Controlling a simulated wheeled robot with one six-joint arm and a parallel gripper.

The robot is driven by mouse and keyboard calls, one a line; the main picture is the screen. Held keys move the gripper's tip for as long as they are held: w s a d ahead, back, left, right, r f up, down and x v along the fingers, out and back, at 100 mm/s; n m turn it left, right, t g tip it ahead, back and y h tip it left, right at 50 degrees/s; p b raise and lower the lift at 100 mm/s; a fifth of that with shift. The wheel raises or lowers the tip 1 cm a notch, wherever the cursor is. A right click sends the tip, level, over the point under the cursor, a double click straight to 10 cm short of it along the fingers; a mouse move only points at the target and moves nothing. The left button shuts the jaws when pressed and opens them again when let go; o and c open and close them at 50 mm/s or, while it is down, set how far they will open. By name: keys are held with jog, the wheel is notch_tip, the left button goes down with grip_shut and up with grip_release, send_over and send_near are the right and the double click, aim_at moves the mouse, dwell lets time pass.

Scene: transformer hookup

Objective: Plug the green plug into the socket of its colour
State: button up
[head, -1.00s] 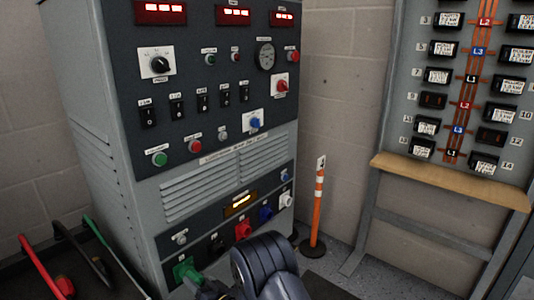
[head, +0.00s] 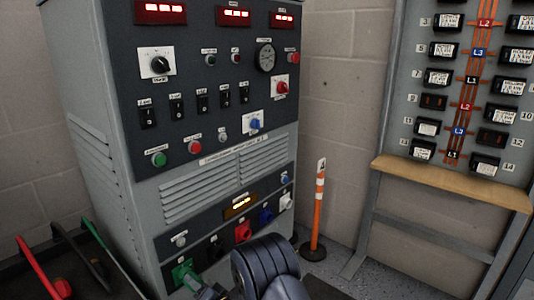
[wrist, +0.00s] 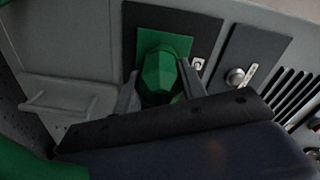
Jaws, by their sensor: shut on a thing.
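The green plug (wrist: 159,78) is between the fingers of my gripper (wrist: 162,88) in the wrist view, and the fingers are shut on it. Directly behind it is the green socket (wrist: 182,46) on a dark plate. The plug is lined up with the socket and looks up against it; its front end is hidden, so I cannot tell how deep it sits. In the head view the green socket (head: 181,272) is at the lower left of the cabinet's socket row, with my gripper (head: 196,283) at it, partly hidden by my arm.
The row also has black, red (head: 243,231), blue (head: 265,213) and white (head: 285,201) sockets to the right. Red, black and green cables (head: 98,238) lie at the left. An orange post (head: 318,210) stands right of the grey cabinet (head: 95,150).

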jog(key=o, duration=1.3)
jog(key=shift+w+a+r+y, duration=0.1)
jog(key=shift+a+r+y, duration=0.2)
jog(key=shift+r, duration=0.25)
jog(key=shift+c, duration=0.2)
jog(key=shift+f+v, duration=0.2)
jog(key=shift+v, duration=1.1)
jog(key=shift+f+v, duration=0.15)
jog(key=shift+v, duration=1.15)
jog(key=shift+d, duration=0.1)
jog(key=shift+d, duration=0.1)
jog(key=p+v, duration=0.2)
jog(key=v, duration=0.8)
jog(key=shift+s+p, duration=0.3)
jog(key=shift+p, duration=0.05)
jog(key=shift+d, duration=0.1)
